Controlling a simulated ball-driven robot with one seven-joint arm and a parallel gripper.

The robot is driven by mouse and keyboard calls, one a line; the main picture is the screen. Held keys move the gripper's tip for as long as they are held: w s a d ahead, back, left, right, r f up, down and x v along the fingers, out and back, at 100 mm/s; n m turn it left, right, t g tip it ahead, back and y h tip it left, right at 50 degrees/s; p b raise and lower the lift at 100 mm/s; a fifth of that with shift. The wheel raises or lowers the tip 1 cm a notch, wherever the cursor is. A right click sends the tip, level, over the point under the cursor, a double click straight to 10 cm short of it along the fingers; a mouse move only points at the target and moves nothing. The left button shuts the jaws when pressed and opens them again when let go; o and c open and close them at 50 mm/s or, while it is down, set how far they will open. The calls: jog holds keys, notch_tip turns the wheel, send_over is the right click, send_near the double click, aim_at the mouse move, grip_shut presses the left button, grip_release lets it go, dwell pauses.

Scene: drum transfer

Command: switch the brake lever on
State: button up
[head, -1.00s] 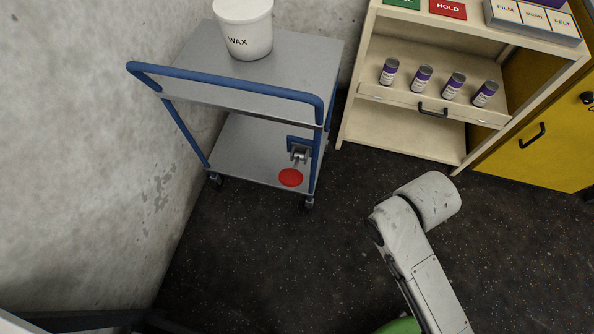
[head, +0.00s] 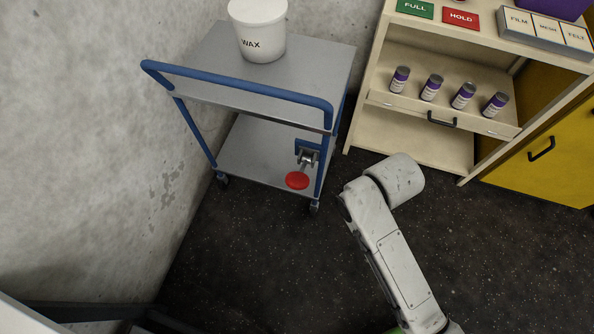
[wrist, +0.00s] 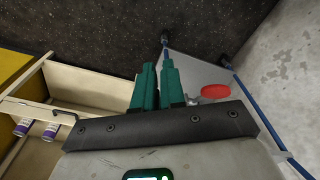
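The brake lever is a short grey arm with a red round knob (head: 297,180), on a blue bracket (head: 307,148) at the right front post of the trolley. The knob hangs low, in front of the lower shelf. The knob also shows in the wrist view (wrist: 215,91), right of my fingers. My gripper (wrist: 157,64) has two green fingers close together with nothing visible between them. It is apart from the knob. In the head view my arm is right of the trolley and the fingers are hidden.
The steel trolley (head: 200,88) has blue handles, casters and a white WAX tub (head: 258,30) on top. A cream shelf unit (head: 420,150) with several small cans stands to the right, beside a yellow cabinet (head: 550,165). A concrete wall is at left. Dark floor before the trolley is clear.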

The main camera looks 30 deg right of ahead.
jog(key=w+a+m, duration=0.1)
jog(key=w, duration=0.2)
jog(key=w+a+r+m, duration=0.1)
jog(key=w, duration=0.2)
jog(key=w+a+m, duration=0.1)
jog(key=w, duration=0.2)
jog(key=shift+w+a+r+p, duration=0.1)
jog(key=shift+w+r+p, duration=0.2)
jog(key=shift+w, duration=0.05)
grip_shut()
notch_tip(320, 180, up, 4)
jog(key=m, duration=0.3)
send_over(297, 178)
jog(key=shift+w+r+h+p, duration=0.1)
jog(key=shift+r+h+p, duration=0.05)
jog(key=shift+h+p, duration=0.25)
jog(key=f, duration=0.9)
jog(key=shift+w+d+f, duration=0.2)
jog(key=shift+w+d, duration=0.1)
jog(key=shift+d, duration=0.1)
jog(key=f, duration=0.2)
jog(key=s+f, duration=0.1)
jog(key=shift+a+f, duration=0.1)
jog(key=shift+a, duration=0.3)
jog(key=shift+s+a+f, duration=0.1)
jog(key=shift+a+f, duration=0.1)
jog(key=shift+f, duration=0.35)
jog(key=shift+f, duration=0.1)
